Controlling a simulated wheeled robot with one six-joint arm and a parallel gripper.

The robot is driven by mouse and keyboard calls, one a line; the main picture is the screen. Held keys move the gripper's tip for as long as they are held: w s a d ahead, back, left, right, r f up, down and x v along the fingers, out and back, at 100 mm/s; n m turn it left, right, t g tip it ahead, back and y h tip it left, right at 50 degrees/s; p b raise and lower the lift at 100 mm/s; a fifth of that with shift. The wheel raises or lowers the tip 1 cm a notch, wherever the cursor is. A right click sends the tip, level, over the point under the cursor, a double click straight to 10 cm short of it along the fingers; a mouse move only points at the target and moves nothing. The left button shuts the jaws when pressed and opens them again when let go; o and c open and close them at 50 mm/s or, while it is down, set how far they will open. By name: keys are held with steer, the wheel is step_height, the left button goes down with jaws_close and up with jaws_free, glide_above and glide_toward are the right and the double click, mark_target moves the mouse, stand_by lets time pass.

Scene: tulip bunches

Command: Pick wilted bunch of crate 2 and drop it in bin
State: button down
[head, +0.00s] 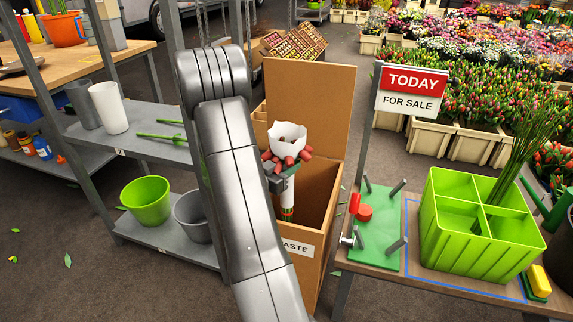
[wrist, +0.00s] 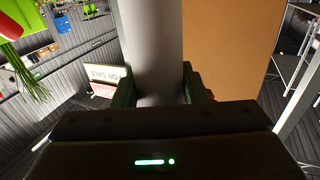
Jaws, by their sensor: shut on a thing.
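The wilted bunch, in a white wrap (head: 288,137) with drooping dull red heads around it, is upright in my gripper (head: 279,178). My gripper is shut on it over the waste bin (head: 330,192), a brown open box with a tall back panel. The lower end of the bunch is at the bin's mouth. In the wrist view a pale round wrap (wrist: 152,45) stands between my two fingers (wrist: 158,92). The green crate (head: 470,240) with four compartments stands on the right table; long green stems rise from a back compartment. My arm hides the bin's left side.
A metal shelf (head: 140,145) at left holds a white vase, loose stems and a lime pot (head: 147,200). A "TODAY FOR SALE" sign (head: 411,91) stands right of the bin. A green board with pegs (head: 378,245) lies beside the crate.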

steer(key=shift+c, duration=0.7)
jaws_free()
steer(key=shift+s, duration=0.1)
